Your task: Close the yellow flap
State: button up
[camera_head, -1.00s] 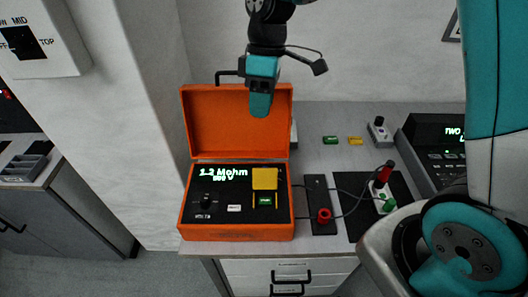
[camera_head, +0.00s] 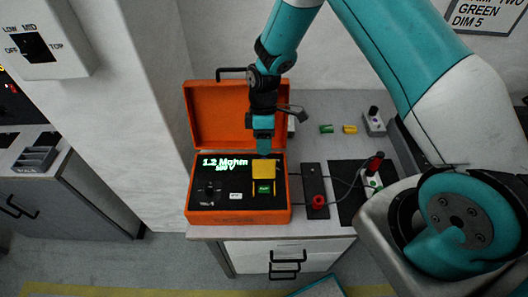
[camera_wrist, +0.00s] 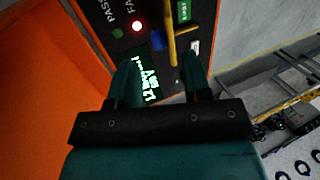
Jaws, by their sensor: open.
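The orange tester case (camera_head: 204,110) stands open on the bench with its lid up. The yellow flap (camera_head: 264,168) is on the right of its black panel, raised above a green labelled part (camera_head: 264,188) with a thin yellow strip on each side. My gripper (camera_head: 264,152) is just above and behind the flap in the head view; contact cannot be told. In the wrist view the flap shows as a narrow yellow bar (camera_wrist: 171,35) just beyond the open fingers (camera_wrist: 160,75). The fingers hold nothing; the lit display shows between them.
The panel has a black knob (camera_head: 209,188) and a lit display (camera_head: 224,163). To the right are a black strip with a red knob (camera_head: 317,201), a cable, and a dark mat with red and green plugs (camera_head: 375,163). Small green (camera_head: 326,129) and yellow (camera_head: 350,129) pieces lie behind.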

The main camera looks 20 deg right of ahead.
aim_at(264, 158)
jog(key=shift+p+x, duration=0.55)
jog(key=shift+x, duration=1.95)
jog(key=c, duration=0.8)
